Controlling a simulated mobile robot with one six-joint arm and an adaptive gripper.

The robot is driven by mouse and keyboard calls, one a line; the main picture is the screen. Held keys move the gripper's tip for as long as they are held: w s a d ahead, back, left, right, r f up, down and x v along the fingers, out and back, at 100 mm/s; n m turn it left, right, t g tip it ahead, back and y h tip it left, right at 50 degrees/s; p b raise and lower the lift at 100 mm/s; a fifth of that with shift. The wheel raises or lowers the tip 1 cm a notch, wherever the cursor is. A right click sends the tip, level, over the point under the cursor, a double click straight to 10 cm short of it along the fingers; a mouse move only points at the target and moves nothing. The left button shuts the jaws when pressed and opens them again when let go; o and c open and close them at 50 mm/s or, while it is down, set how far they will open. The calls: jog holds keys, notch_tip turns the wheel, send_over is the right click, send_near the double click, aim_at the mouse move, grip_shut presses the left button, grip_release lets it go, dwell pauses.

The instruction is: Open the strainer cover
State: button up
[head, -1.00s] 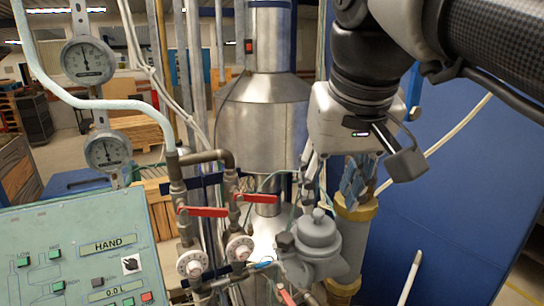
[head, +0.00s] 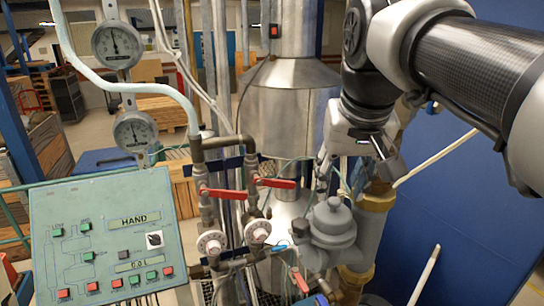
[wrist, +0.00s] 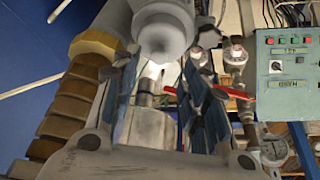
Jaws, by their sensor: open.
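The strainer (head: 331,242) is a grey pipe-mounted body right of the red-handled valves in the head view. Its round grey cover (head: 333,219) is on top, with a small knob. My gripper (head: 333,184) is open just above and behind the cover, and the arm partly hides it. In the wrist view my gripper (wrist: 160,78) shows two separated fingers with nothing between them. A large grey rounded part, apparently the strainer (wrist: 162,28), is at the top edge of that view, beyond the fingertips. I cannot tell whether a finger touches it.
Two red valve handles (head: 277,183) on pipes stand left of the strainer. A green control panel (head: 105,235) and two gauges (head: 118,45) are at left. A brass-coloured fitting (head: 376,197) stands close at right. A blue wall (head: 455,215) is behind it.

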aim_at(335, 200)
jog(key=shift+x, duration=2.2)
grip_shut()
